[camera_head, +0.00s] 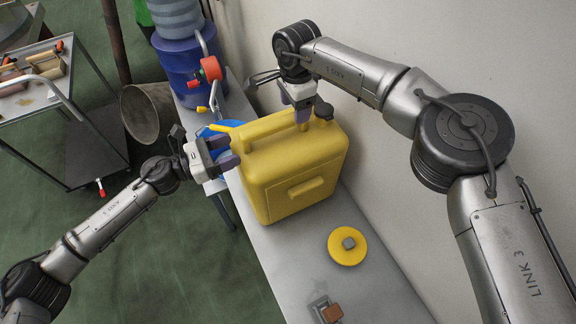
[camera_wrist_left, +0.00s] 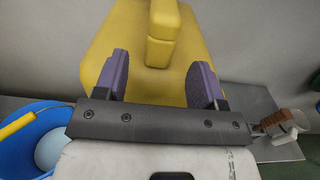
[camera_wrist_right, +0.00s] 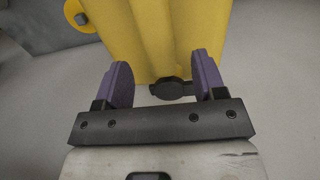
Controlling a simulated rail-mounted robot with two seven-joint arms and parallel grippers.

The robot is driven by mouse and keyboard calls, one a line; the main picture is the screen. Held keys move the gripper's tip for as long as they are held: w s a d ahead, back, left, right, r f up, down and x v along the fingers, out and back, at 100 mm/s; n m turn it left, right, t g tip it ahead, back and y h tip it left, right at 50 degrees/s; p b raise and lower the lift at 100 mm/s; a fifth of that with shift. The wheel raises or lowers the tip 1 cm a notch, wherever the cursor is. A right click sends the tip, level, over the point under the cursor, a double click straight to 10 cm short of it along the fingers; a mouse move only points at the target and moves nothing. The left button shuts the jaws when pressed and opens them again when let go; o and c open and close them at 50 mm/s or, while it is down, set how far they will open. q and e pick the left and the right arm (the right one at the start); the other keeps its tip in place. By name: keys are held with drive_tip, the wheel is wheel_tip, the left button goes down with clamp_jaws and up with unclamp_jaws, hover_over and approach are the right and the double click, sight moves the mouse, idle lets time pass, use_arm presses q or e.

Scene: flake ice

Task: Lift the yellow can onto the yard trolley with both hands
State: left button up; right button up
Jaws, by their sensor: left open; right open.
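The yellow can (camera_head: 292,165) stands upright on a grey bench, with a dark cap (camera_head: 324,110) at its far right top corner. My left gripper (camera_head: 226,153) is open at the can's left end; in the left wrist view a yellow handle (camera_wrist_left: 163,30) shows ahead, between the line of its fingers. My right gripper (camera_head: 302,112) is open above the far top of the can, beside the cap; the can (camera_wrist_right: 155,40) and cap (camera_wrist_right: 172,88) also show in the right wrist view. I cannot tell whether any finger touches the can. The trolley (camera_head: 82,105) stands at the left.
Several tools lie on the trolley's top. A blue bucket (camera_wrist_left: 40,135) is left of the can in the left wrist view. A blue water container (camera_head: 180,62) stands behind. A yellow disc (camera_head: 347,246) lies on the bench (camera_head: 385,290) in front. A wall is at the right.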

sight(241, 145)
use_arm(q)
drive_tip(key=shift+x, duration=2.7)
use_arm(e)
drive_tip(key=shift+f, duration=2.65)
use_arm(q)
drive_tip(key=shift+c, duration=0.2)
use_arm(e)
drive_tip(key=shift+c, duration=0.2)
use_arm(q)
drive_tip(key=shift+a, duration=0.1)
clamp_jaws()
use_arm(e)
clamp_jaws()
use_arm(q)
drive_tip(key=shift+r, duration=0.15)
use_arm(e)
drive_tip(key=shift+r, duration=0.15)
